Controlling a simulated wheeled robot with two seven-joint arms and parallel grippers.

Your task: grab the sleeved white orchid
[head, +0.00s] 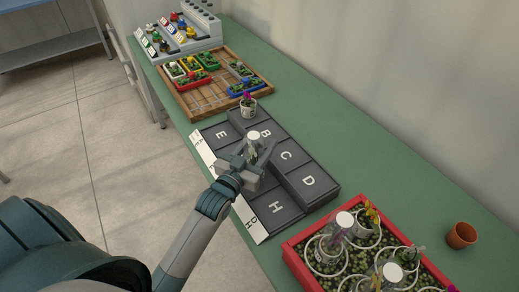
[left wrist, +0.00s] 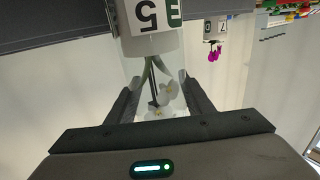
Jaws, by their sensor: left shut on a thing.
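The sleeved white orchid (head: 253,136) shows in the head view as a clear sleeve with a white top, above the dark lettered tray (head: 309,181). In the left wrist view its white blooms (left wrist: 167,92) and green stems sit inside the clear sleeve. My left gripper (head: 252,160) is shut on the sleeve, one finger on each side. I cannot tell whether the pot touches the tray; the gripper hides its base in the head view. My right gripper is not in view.
A pot with a magenta bloom (head: 248,107) stands at the tray's far end. Beyond it is a wooden tray (head: 207,99) of small coloured planters. A red-rimmed crate (head: 292,254) with several sleeved plants is near, beside a terracotta pot (head: 461,236).

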